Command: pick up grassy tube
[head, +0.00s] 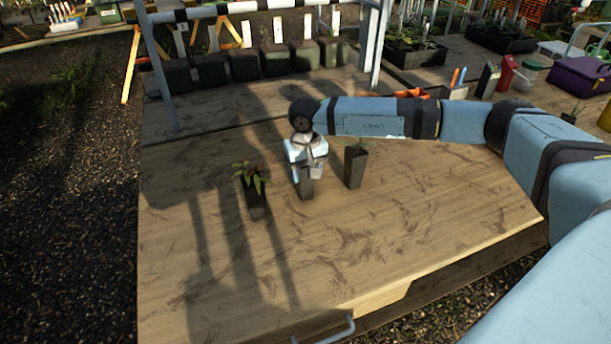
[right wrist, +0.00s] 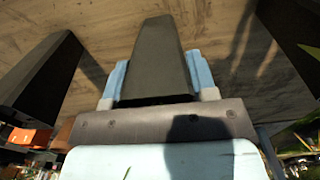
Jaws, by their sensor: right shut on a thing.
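My right gripper (head: 306,170) is shut on the middle of three dark tapered plant tubes on the wooden table. This held tube (head: 306,188) is upright, and its top and plant are mostly hidden by the gripper in the head view. In the right wrist view the held tube (right wrist: 160,60) sits between the two blue fingers (right wrist: 158,88). A tube with a reddish-green leafy plant (head: 256,197) stands to its left. A tube with a small green plant (head: 355,166) stands to its right. I cannot tell from its plant whether the held tube is the grassy one. My left gripper is not in view.
The wooden table (head: 400,210) is clear in front of the tubes. Behind stand a row of dark pots (head: 243,65) and a metal frame (head: 372,40). An orange item (head: 411,93) lies behind my right arm. A purple box (head: 582,76) is at the far right.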

